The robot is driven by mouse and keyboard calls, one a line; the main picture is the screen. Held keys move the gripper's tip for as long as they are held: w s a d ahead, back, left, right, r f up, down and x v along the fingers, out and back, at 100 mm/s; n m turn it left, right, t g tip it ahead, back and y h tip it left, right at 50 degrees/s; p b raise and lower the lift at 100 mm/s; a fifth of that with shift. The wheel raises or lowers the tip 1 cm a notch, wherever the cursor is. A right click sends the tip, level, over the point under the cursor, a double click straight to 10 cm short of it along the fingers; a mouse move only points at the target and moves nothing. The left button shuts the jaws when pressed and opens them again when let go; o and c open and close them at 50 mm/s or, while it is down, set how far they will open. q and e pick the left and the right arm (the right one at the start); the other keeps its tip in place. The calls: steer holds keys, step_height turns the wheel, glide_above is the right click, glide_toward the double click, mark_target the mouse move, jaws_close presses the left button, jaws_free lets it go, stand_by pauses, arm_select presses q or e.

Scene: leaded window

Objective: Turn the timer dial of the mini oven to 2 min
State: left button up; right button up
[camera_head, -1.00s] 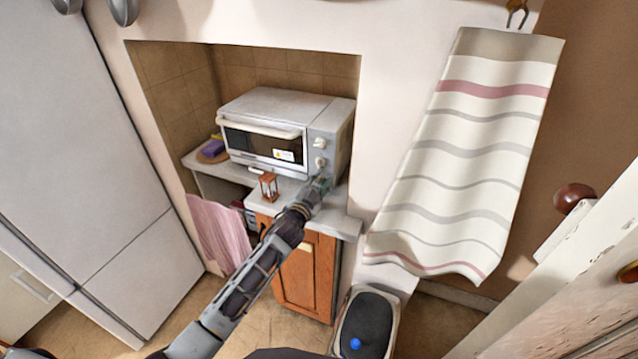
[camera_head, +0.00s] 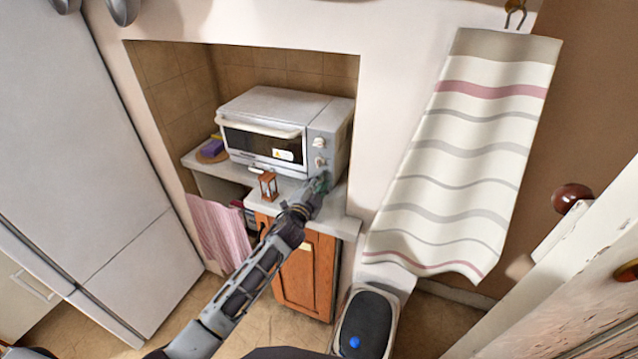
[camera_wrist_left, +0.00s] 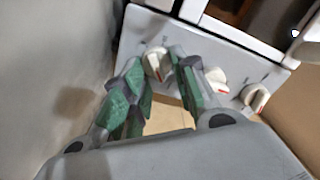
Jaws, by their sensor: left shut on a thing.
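The white mini oven (camera_head: 265,125) stands on the counter in the niche, its door shut. Its control panel has white dials: an upper dial (camera_head: 319,142) and a middle dial (camera_head: 320,161) are free. My left gripper (camera_head: 321,182) covers the panel's lowest part. In the left wrist view, its green-padded fingers are shut on the lowest dial (camera_wrist_left: 158,62), one finger on each side. The middle dial (camera_wrist_left: 216,81) and upper dial (camera_wrist_left: 256,97), with red marks, show to the right. The held dial's scale and setting are too small to read. My right gripper is out of view.
A small wooden lantern-like object (camera_head: 268,185) stands on the counter just left of my left gripper. A purple sponge (camera_head: 212,147) lies further left. A wooden cabinet door (camera_head: 306,275) is below, a pedal bin (camera_head: 364,325) in front. A striped towel (camera_head: 468,150) hangs at right.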

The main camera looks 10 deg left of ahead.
arm_select(q)
steer(key=o, duration=0.8)
steer(key=s+a, duration=0.2)
steer(key=s, duration=0.9)
steer(key=shift+s+a, duration=0.15)
steer(key=shift+s, duration=0.25)
steer(key=shift+o, duration=0.8)
steer(key=shift+a+f, duration=0.1)
steer(key=shift+f, duration=0.05)
